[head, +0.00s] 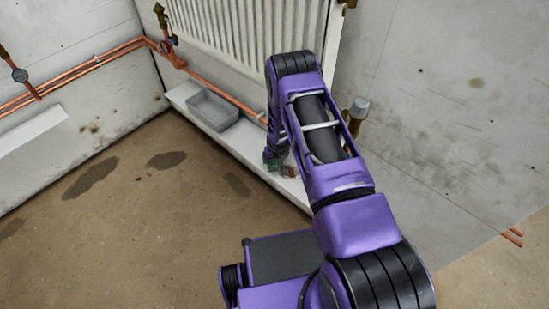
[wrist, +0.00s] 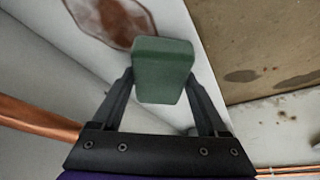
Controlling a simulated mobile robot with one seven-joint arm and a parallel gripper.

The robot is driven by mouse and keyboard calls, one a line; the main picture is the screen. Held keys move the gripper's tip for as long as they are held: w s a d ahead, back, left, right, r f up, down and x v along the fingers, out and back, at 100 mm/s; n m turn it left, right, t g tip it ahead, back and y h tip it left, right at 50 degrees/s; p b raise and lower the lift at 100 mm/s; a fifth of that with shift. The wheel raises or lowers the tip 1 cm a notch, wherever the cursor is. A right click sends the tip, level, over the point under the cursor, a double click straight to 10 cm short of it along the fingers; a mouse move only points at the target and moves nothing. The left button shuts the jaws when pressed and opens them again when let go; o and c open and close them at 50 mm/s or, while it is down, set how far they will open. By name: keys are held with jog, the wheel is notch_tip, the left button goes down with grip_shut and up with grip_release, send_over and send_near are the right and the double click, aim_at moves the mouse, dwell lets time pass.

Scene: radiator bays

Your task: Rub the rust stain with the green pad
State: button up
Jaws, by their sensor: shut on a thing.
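The green pad (wrist: 163,70) is a small green block between the fingers of my gripper (wrist: 165,88) in the wrist view. My gripper is shut on it. The rust stain (wrist: 108,20) is a reddish-brown patch on the white ledge, just beyond the pad's upper left in the wrist view. The pad overlaps the stain's near edge in the picture; I cannot tell whether it touches the surface. In the head view the pad (head: 273,163) shows small at the end of my arm, above the ledge. The stain there (head: 290,171) is partly hidden by my arm.
The white ledge (head: 239,145) runs below the radiator (head: 240,30). A grey tray (head: 213,110) sits on it. Copper pipes (head: 215,86) run along the wall behind. The brown floor (head: 130,215) in front has dark patches and is otherwise clear.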

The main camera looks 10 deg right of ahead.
jog(key=shift+f, duration=0.6)
